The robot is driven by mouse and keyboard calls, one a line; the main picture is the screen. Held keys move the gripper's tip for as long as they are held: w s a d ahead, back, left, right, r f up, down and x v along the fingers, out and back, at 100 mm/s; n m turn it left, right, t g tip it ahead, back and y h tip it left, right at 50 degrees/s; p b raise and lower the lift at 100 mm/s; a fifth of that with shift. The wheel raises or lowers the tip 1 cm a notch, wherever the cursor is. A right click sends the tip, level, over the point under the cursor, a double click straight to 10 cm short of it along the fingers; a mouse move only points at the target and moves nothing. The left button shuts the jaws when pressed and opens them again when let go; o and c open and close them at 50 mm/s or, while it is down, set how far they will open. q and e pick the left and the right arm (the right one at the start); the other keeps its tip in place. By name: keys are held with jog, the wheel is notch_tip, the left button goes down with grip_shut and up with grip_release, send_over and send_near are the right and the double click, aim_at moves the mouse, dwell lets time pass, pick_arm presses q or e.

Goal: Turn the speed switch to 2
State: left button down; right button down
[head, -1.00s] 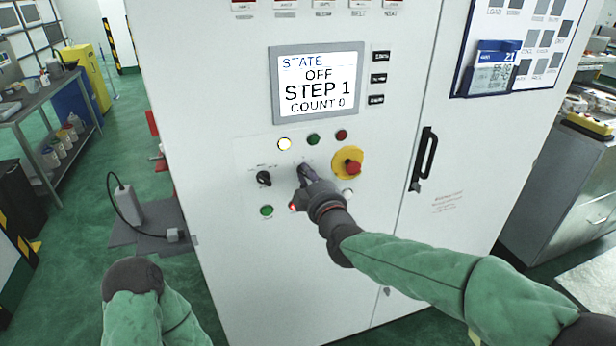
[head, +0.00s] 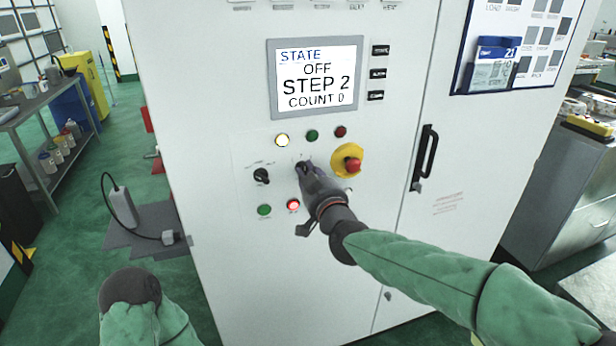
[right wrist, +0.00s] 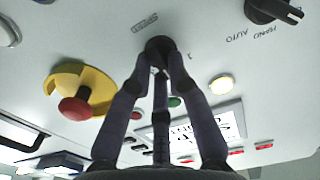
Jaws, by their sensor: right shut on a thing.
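My right gripper (head: 303,172) reaches the white cabinet's control panel and is shut on the speed switch (right wrist: 158,46), a small dark knob. In the right wrist view, which is upside down, the fingertips (right wrist: 160,62) close around the knob beside the SPEED label (right wrist: 145,22). The fingers hide most of the knob, so its pointer direction cannot be read. The screen (head: 316,80) reads STATE OFF, STEP 2, COUNT 0. Part of my left arm shows at lower left, but its gripper is out of view.
A black selector (head: 261,176) sits left of the speed switch, with HAND and AUTO labels. A red emergency button (head: 352,165) on a yellow base is close on the right. Lamps surround the switch, including a lit red one (head: 293,205). A black door handle (head: 424,158) stands further right.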

jog(key=shift+f+m, duration=0.1)
jog(key=shift+m, duration=0.2)
jog(key=c, duration=1.2)
grip_release()
jog(key=shift+s, duration=0.1)
jog(key=v, duration=1.2)
